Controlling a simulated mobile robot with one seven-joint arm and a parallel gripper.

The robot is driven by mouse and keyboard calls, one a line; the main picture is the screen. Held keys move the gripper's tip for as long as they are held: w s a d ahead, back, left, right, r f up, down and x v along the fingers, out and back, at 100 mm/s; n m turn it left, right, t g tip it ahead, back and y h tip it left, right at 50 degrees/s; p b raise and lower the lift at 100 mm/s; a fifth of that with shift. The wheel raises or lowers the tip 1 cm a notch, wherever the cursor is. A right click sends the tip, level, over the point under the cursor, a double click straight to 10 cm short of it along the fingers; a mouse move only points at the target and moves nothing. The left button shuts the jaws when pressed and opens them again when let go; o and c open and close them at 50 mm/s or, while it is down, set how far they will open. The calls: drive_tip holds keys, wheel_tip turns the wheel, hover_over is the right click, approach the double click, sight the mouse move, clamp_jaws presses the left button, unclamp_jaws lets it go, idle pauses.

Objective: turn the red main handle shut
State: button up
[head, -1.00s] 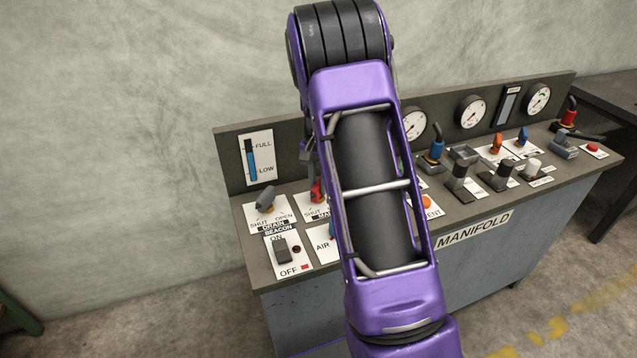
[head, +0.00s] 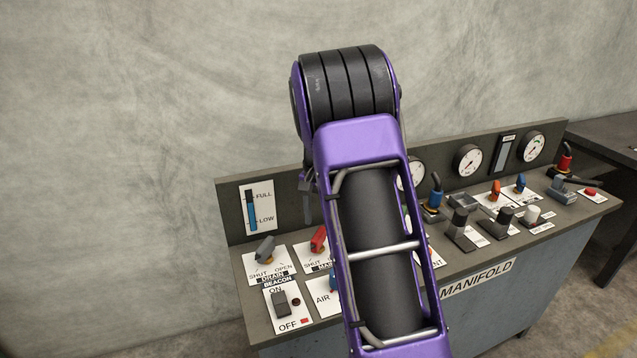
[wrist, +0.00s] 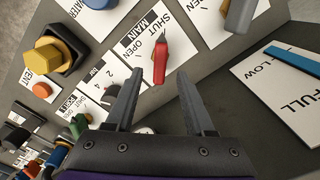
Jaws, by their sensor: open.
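The red main handle (wrist: 160,60) is a tapered lever on a white plate lettered SHUT, MAIN and OPEN. In the wrist view it lies lengthwise near the top centre, between and just beyond my fingertips. My gripper (wrist: 160,75) is open and empty, with a finger to each side of the handle and gaps showing. In the head view the red handle (head: 318,239) shows just left of my arm, which hides part of its plate. Only a little of my gripper shows there. I cannot tell exactly which mark the handle points at.
A grey drain handle (head: 265,248) stands left of the red one, with a beacon switch (head: 281,302) below. In the wrist view a yellow knob (wrist: 48,55) sits at left. A level gauge (head: 251,208) and dials (head: 467,161) line the back panel.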

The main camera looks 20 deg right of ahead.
sight(318, 233)
wheel_tip(318, 233, up, 12)
drive_tip(key=shift+p, duration=0.45)
